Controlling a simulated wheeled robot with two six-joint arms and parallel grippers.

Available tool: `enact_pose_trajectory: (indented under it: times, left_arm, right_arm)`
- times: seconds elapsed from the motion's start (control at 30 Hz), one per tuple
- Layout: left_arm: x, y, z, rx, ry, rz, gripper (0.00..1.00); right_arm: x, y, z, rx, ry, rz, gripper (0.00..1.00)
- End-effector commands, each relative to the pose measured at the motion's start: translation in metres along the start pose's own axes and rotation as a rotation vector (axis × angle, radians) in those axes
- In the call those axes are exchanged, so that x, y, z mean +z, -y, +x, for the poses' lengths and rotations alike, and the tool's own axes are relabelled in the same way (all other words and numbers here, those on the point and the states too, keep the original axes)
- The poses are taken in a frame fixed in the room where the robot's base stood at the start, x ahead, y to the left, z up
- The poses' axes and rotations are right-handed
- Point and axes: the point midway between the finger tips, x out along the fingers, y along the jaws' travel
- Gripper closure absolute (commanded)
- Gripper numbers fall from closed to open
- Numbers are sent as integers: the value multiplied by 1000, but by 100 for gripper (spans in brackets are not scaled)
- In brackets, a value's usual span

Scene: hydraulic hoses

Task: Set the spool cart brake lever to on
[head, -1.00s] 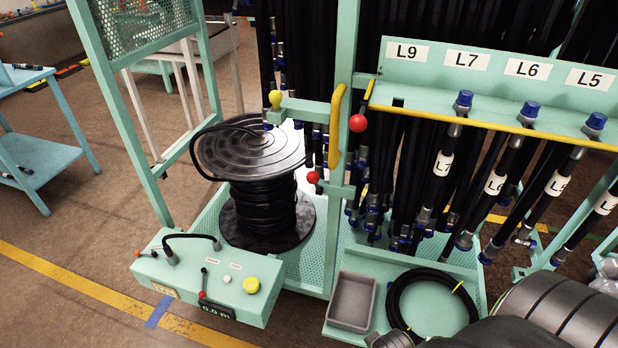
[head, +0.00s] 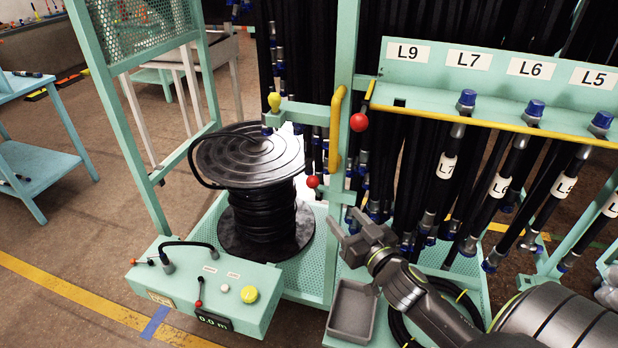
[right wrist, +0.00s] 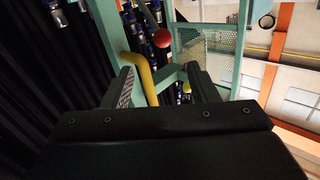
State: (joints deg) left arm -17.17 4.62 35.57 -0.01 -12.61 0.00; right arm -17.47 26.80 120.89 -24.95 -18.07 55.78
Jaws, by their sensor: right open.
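The spool cart (head: 318,265) is a pale green frame carrying a black hose spool (head: 250,158). A lever with a red ball knob (head: 313,182) sits low at its post. A second red knob (head: 359,122) is higher on the post. No on or off marking is legible, so I cannot tell which is the brake lever. My right gripper (head: 345,222) is open and empty, right of and below the lower knob, apart from it. In the right wrist view, a red knob (right wrist: 162,38) shows beyond the open fingers (right wrist: 163,82). My left gripper is out of view.
A control box (head: 205,290) with a small red lever and yellow button stands at front left. A yellow handle (head: 337,125) runs up the post. Labelled hoses (head: 445,170) hang at right. A grey bin (head: 352,310) lies below my right gripper.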

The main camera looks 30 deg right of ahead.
Motion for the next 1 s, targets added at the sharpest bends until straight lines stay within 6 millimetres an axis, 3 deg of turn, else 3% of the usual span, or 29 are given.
enact_pose_trajectory:
  times: [0.27, 1.0]
  left_arm:
    - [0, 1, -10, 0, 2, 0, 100]
    - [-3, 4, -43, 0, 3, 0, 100]
  right_arm:
    - [-6, 2, 25, -16, -14, 7, 47]
    - [-6, 4, 151, -15, -12, 5, 47]
